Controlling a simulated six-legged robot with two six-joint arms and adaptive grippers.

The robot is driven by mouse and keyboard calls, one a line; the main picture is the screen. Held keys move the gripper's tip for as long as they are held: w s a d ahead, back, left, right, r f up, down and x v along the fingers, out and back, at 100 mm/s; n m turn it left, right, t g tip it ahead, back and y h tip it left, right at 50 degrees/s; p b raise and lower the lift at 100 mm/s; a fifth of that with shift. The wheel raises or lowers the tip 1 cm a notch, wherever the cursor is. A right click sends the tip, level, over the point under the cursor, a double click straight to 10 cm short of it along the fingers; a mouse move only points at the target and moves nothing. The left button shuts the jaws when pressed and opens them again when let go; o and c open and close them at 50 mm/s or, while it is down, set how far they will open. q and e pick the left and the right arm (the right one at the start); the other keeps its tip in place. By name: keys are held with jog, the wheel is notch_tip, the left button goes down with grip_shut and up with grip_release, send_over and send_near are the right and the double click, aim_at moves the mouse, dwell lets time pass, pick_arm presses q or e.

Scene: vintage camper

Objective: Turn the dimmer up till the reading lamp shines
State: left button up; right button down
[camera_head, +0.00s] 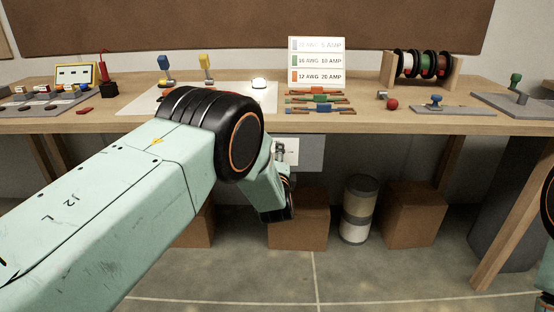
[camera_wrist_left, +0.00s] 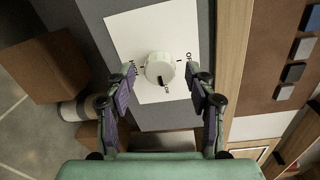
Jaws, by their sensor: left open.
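The dimmer is a round white knob (camera_wrist_left: 160,68) on a white plate (camera_wrist_left: 135,30) with small dark marks around it. A dark pointer mark shows on the knob's lower side in the left wrist view. My left gripper (camera_wrist_left: 161,74) is open, with one fingertip on each side of the knob; I cannot tell if they touch it. In the head view the plate (camera_head: 291,146) shows below the table edge, its left part and the knob hidden by my left arm and gripper (camera_head: 281,154). A small white dome (camera_head: 258,84) stands on the table; I cannot tell if it is the reading lamp.
The wooden table (camera_head: 400,122) holds a fuse sign (camera_head: 316,62), a spool rack (camera_head: 457,72), a red knob (camera_head: 392,104) and blue and yellow levers (camera_head: 206,64). Brown boxes (camera_head: 410,214) and a canister (camera_head: 358,210) stand on the floor beneath.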

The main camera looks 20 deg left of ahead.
pick_arm(q)
jog(key=v, duration=1.2)
dwell(0.4)
jog(key=s+a+f+n+g+h, duration=0.3)
jog(key=s+f+n+g, duration=0.5)
jog(key=s+f+n, duration=0.65)
jog(key=s+f+n+g, duration=0.1)
jog(key=s+f+g, duration=0.2)
jog(key=s, duration=0.7)
jog(key=s+a+f+n+g+h, duration=0.1)
jog(key=s+f+g, duration=0.2)
jog(key=s, duration=0.7)
jog(key=s+f+n+g+h, duration=0.1)
jog(key=s+f+g, duration=0.1)
jog(key=s, duration=0.9)
jog(key=shift+a+f+g, duration=0.2)
jog(key=shift+f+g, duration=0.2)
jog(key=shift+f, duration=0.1)
